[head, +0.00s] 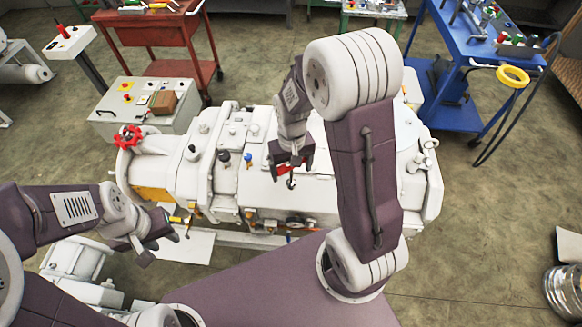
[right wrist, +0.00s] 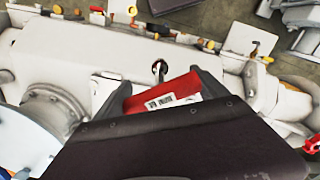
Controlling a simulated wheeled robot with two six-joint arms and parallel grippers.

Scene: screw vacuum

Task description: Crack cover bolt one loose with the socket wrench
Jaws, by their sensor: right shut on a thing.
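My right gripper (head: 291,168) is over the middle of the white vacuum machine (head: 190,160). In the right wrist view its fingers (right wrist: 165,88) are shut on a red tool body (right wrist: 170,92) with a white label, which I take to be the socket wrench. A small shiny metal piece (right wrist: 160,68) shows just beyond the red body; it also shows below the gripper in the head view (head: 291,183). I cannot tell whether it touches a bolt. Cover bolt one cannot be picked out. My left gripper (head: 160,246) is open and empty, in front of the machine's left end.
A red valve wheel (head: 128,137) stands at the machine's left end. Behind it are a grey control box (head: 145,118) and a red cart (head: 152,32).

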